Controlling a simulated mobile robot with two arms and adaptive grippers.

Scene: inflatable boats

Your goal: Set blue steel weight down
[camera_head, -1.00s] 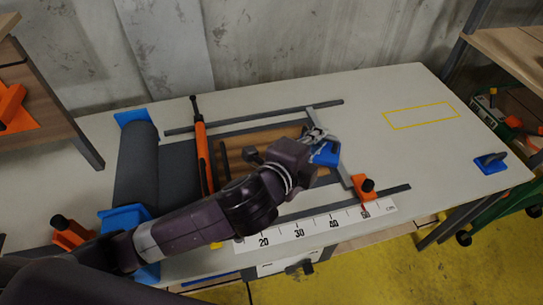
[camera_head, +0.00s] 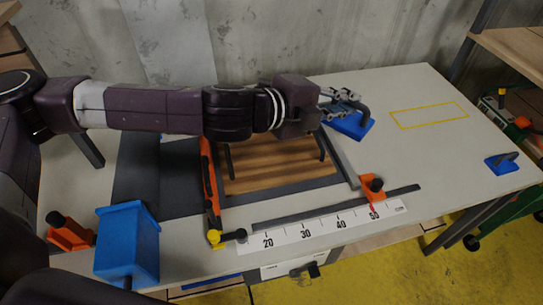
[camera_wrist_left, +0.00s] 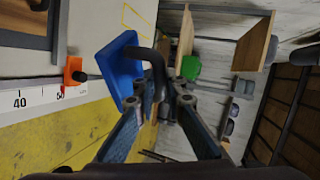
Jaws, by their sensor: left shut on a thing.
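A blue steel weight (camera_head: 349,126), a blue plate with a dark bent handle, is at the tip of my left gripper (camera_head: 342,97), over the back middle of the table (camera_head: 455,170). In the left wrist view the blue plate (camera_wrist_left: 118,68) and its handle (camera_wrist_left: 157,68) lie ahead of the fingers, and my left gripper (camera_wrist_left: 162,100) is shut on the handle. The weight seems to be held above the tabletop; I cannot judge the gap. A second blue weight (camera_head: 502,162) rests at the table's right end. My right gripper is not in view.
A yellow outlined rectangle (camera_head: 428,115) on the table is empty. A wooden slatted board in a grey frame (camera_head: 280,162) lies left of the held weight. An orange clamp (camera_head: 372,187) stands by the white ruler (camera_head: 325,225). A blue block (camera_head: 128,243) is at the front left.

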